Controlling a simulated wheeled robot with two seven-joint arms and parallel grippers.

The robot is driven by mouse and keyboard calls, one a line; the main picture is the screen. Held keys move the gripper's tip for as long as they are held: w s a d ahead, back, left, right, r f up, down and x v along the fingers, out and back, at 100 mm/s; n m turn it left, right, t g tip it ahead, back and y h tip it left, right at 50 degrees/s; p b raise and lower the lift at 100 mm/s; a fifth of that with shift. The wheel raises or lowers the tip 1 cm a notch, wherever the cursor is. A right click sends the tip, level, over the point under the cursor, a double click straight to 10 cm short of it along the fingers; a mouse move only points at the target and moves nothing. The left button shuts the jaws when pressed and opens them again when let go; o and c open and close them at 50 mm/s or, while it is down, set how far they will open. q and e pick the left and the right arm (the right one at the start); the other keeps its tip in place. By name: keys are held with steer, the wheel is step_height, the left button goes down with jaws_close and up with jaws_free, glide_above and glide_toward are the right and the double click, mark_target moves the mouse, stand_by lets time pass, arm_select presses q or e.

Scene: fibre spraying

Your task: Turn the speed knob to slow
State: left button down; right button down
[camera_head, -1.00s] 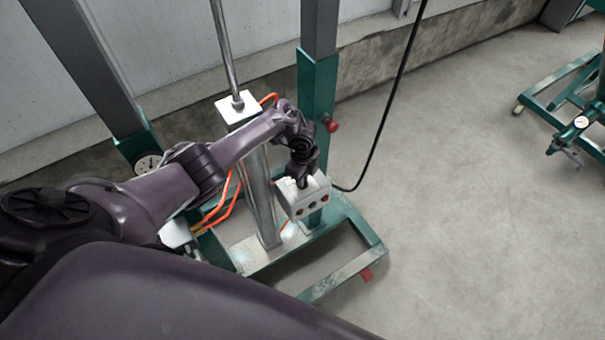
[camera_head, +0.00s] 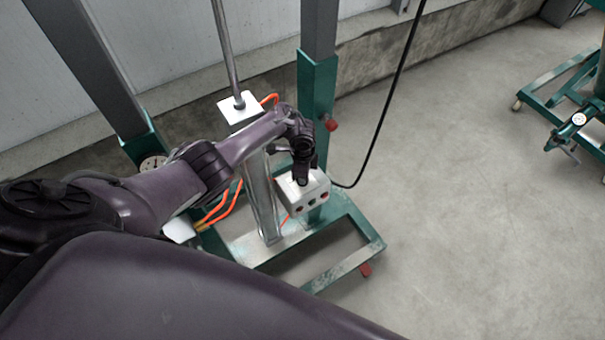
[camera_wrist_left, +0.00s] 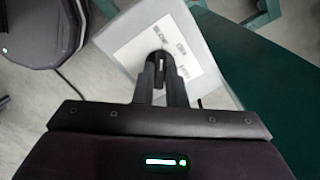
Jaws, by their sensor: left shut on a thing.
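The control box (camera_head: 313,187) is a light grey box on the green machine frame, with round buttons on its front face. In the left wrist view its top (camera_wrist_left: 212,47) bears a white label (camera_wrist_left: 147,37) with printed words, one of which looks like SLOW. The dark speed knob (camera_wrist_left: 159,58) sits at the label's near edge. My left gripper (camera_wrist_left: 159,72) is shut on the knob, a finger on each side of it. In the head view the left gripper (camera_head: 301,181) reaches down onto the box top and hides the knob. My right gripper is not in view.
The green wheeled frame (camera_head: 345,266) surrounds the box, with a metal column and orange hoses (camera_head: 222,207) beside it. A black cable (camera_head: 384,120) runs up from near the box. Another green stand (camera_head: 566,98) is at the right. The floor between is clear.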

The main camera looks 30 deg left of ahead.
arm_select(q)
steer(key=c, duration=1.5)
jaws_free()
step_height(320, 180, up, 8)
steer(key=shift+f+p, duration=0.1)
steer(key=shift+p, duration=0.75)
steer(key=shift+d, duration=0.1)
